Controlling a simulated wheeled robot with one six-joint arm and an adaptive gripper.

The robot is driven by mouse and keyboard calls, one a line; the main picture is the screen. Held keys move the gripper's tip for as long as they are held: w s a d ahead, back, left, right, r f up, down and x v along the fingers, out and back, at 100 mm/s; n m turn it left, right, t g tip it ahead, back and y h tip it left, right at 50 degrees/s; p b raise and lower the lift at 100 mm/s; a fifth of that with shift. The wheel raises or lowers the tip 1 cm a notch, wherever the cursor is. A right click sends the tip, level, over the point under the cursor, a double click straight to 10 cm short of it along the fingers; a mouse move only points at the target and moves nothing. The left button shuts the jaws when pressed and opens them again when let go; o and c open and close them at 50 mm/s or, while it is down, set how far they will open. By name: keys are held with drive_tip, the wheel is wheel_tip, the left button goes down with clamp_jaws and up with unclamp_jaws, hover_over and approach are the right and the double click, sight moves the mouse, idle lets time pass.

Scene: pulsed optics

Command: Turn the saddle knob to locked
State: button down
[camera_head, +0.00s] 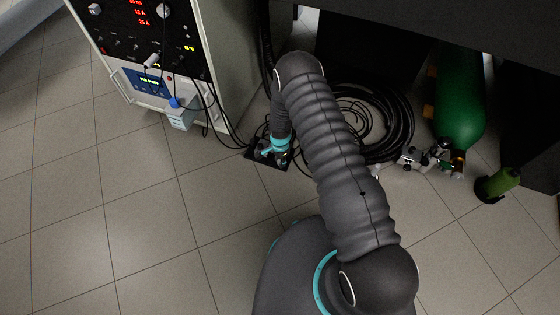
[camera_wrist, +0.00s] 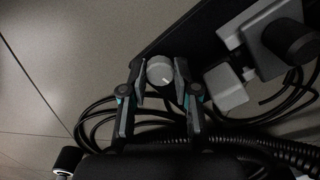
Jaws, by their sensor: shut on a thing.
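The saddle knob (camera_wrist: 160,70) is a small round grey knob with a pale pointer line on its face, seen in the wrist view. The line points to the right and slightly down in that picture. My gripper (camera_wrist: 161,79) has a finger on each side of the knob and is shut on it. In the head view my gripper (camera_head: 275,147) reaches down to a dark plate (camera_head: 268,162) on the floor beside the rack; the knob cannot be made out there. The dark plate also shows in the wrist view (camera_wrist: 205,35).
A grey block with a black round part (camera_wrist: 280,38) and a white block (camera_wrist: 226,88) sit right of the knob. Black cables and hoses (camera_head: 385,130) coil nearby. An instrument rack (camera_head: 225,60) stands left, a green cylinder (camera_head: 459,100) right. The floor at left is clear.

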drive_tip(key=n+b, duration=0.3)
drive_tip(key=shift+f, duration=0.2)
drive_tip(key=n+b, duration=0.4)
drive_tip(key=n, duration=0.1)
drive_tip(key=shift+n, duration=0.4)
drive_tip(key=n+b, duration=0.2)
drive_tip(key=n, duration=0.2)
drive_tip(key=shift+r, duration=0.1)
drive_tip(key=shift+d+n+b, duration=0.1)
drive_tip(key=shift+n+b, duration=0.65)
drive_tip(key=shift+n, duration=1.05)
drive_tip(key=shift+r, duration=0.1)
drive_tip(key=c, duration=1.1)
unclamp_jaws()
drive_tip(key=shift+c, duration=0.2)
drive_tip(key=shift+r, duration=0.1)
wheel_tip(320, 180, up, 12)
